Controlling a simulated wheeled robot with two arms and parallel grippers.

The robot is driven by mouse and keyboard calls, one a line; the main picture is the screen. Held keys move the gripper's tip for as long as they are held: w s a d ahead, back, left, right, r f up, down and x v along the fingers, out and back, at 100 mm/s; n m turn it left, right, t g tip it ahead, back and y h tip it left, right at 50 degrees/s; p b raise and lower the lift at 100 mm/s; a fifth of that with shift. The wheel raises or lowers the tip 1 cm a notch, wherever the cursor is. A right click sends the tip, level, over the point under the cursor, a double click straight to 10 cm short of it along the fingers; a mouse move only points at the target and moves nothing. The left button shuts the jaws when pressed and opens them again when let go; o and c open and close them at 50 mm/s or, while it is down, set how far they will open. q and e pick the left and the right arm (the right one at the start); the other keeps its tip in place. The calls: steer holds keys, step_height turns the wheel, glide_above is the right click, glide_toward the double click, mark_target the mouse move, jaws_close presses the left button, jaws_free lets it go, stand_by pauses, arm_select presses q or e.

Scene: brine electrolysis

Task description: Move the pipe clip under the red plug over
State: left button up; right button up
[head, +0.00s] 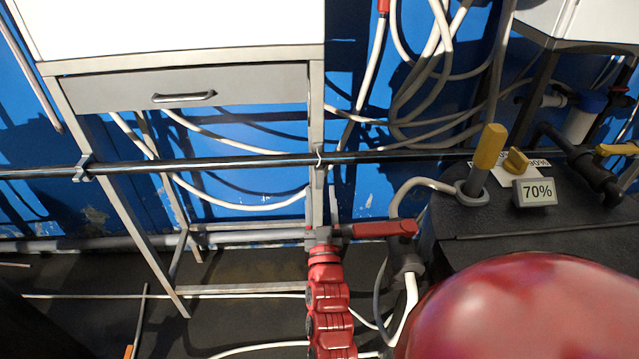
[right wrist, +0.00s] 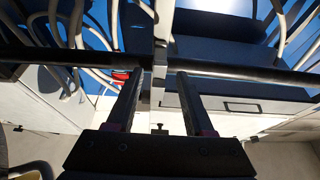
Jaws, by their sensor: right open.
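The near pipe clip (head: 319,155) is a small pale hook on a long dark horizontal pipe (head: 220,162), beside a table leg. It also shows in the right wrist view (right wrist: 160,48). A second grey clip (head: 83,167) sits further left on the pipe. The red plug (head: 383,6) is at the top edge of the head view, up and right of the near clip, on a white cable. My right gripper (head: 323,188) is open just below the near clip. Its two dark fingers (right wrist: 160,76) are apart and empty, pointing toward the pipe. My left gripper is not seen.
A white table with a drawer (head: 190,88) stands behind the pipe, its legs close to my right gripper. Loose white cables (head: 430,100) hang at the right. A dark tank with a 70% label (head: 535,192) and yellow-handled valves is at the right.

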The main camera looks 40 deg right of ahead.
mark_target(320, 186)
steer(key=shift+x, duration=1.85)
steer(key=shift+d, duration=0.1)
jaws_close()
